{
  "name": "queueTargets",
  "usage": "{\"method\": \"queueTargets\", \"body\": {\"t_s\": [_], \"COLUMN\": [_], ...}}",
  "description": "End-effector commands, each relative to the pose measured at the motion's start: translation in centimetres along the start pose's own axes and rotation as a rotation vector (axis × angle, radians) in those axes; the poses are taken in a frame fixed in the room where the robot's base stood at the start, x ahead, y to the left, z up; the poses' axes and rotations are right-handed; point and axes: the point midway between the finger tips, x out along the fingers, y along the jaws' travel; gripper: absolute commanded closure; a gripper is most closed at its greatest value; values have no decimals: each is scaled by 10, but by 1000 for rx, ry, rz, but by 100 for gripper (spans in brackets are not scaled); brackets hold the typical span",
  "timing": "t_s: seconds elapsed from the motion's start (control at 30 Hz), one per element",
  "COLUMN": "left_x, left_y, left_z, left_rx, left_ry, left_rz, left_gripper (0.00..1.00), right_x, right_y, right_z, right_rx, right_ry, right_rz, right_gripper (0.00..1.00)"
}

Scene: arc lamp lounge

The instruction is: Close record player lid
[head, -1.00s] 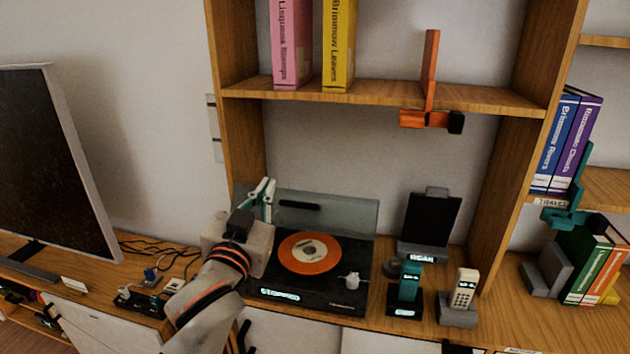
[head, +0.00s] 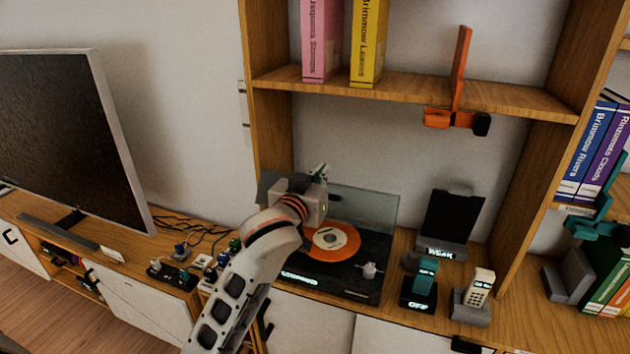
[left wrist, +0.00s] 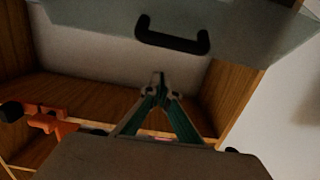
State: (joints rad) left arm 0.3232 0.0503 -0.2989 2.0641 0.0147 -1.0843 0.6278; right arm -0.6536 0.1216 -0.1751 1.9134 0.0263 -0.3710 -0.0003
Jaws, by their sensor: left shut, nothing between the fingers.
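The record player (head: 345,280) is a dark deck on the wooden unit with an orange record (head: 336,242) on it. Its translucent grey lid (head: 372,208) stands raised at the back. My left gripper (head: 322,170) is at the left part of the lid, near its upper edge, and my wrist covers part of the lid and deck. In the left wrist view the fingers (left wrist: 159,78) are shut and empty, with a visible gap to the black lid handle (left wrist: 172,38). The lid (left wrist: 240,32) spans the top of that view. I cannot tell whether the gripper touches the lid.
A shelf (head: 410,95) with books and an orange bookend (head: 455,118) hangs above. A television (head: 70,140) and small cabled items are at the left.

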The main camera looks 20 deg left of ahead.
Motion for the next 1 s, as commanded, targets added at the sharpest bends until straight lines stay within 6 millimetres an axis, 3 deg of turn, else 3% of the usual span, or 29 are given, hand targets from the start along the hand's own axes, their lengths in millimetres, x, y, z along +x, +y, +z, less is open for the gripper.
{"method": "queueTargets", "body": {"t_s": [0.1,0.3,1.0], "left_x": [-7,-13,-20], "left_y": [-1,0,-2], "left_z": [18,34,47], "left_rx": [3,3,1], "left_ry": [-3,-2,22], "left_rz": [-1,-1,-1], "left_gripper": [100,100,100], "right_x": [0,0,6], "right_y": [0,1,-3], "right_z": [0,-1,5], "right_rx": [0,0,3], "right_ry": [0,0,4], "right_rz": [0,1,-2], "right_gripper": [60,60,60]}}
